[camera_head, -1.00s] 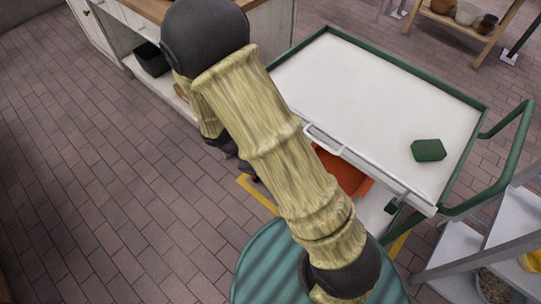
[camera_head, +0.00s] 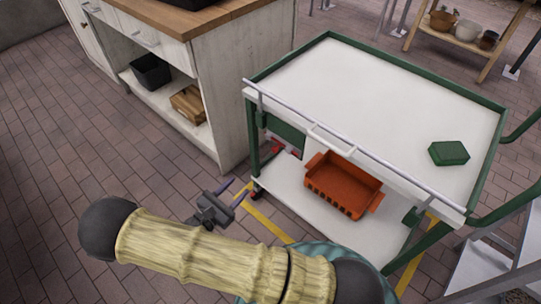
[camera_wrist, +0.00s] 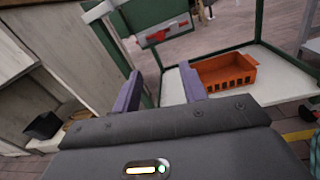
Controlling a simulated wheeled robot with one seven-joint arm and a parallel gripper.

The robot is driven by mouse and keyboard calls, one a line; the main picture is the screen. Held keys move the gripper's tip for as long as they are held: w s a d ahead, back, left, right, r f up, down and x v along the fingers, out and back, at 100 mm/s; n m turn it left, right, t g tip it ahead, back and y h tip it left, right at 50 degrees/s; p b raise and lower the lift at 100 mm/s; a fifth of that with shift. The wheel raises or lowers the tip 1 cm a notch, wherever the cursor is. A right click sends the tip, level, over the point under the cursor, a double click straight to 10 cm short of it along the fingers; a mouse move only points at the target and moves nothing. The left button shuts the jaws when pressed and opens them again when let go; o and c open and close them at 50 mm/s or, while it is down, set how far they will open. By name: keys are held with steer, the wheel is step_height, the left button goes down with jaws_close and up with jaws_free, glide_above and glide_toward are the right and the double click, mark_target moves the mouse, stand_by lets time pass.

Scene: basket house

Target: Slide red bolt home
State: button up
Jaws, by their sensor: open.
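The red bolt (camera_head: 275,152) is on a dark green panel (camera_head: 287,137) at the left end of the green-framed cart (camera_head: 262,93). In the wrist view the bolt (camera_wrist: 166,34) lies across the green panel (camera_wrist: 155,14), beyond the fingertips and near the top of the picture. The bolt is too small to tell how far it is slid. My gripper (camera_head: 239,192) is open and empty, left of the cart and apart from the bolt. Its two purple-grey fingers (camera_wrist: 160,78) point towards the cart in the wrist view.
An orange basket (camera_head: 343,186) stands on the cart's lower shelf. A green block (camera_head: 449,153) lies on the white top, and a rail with a handle (camera_head: 331,138) runs along its near edge. A wooden-topped cabinet (camera_head: 245,68) stands close left. Brick floor lies clear at left.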

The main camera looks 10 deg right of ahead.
mark_target(273, 151)
steer(key=shift+d, duration=0.1)
steer(key=b+x, duration=0.2)
steer(key=x, duration=1.5)
steer(key=shift+w+d, duration=0.1)
steer(key=shift+d, duration=0.05)
steer(key=shift+c, duration=0.4)
jaws_close()
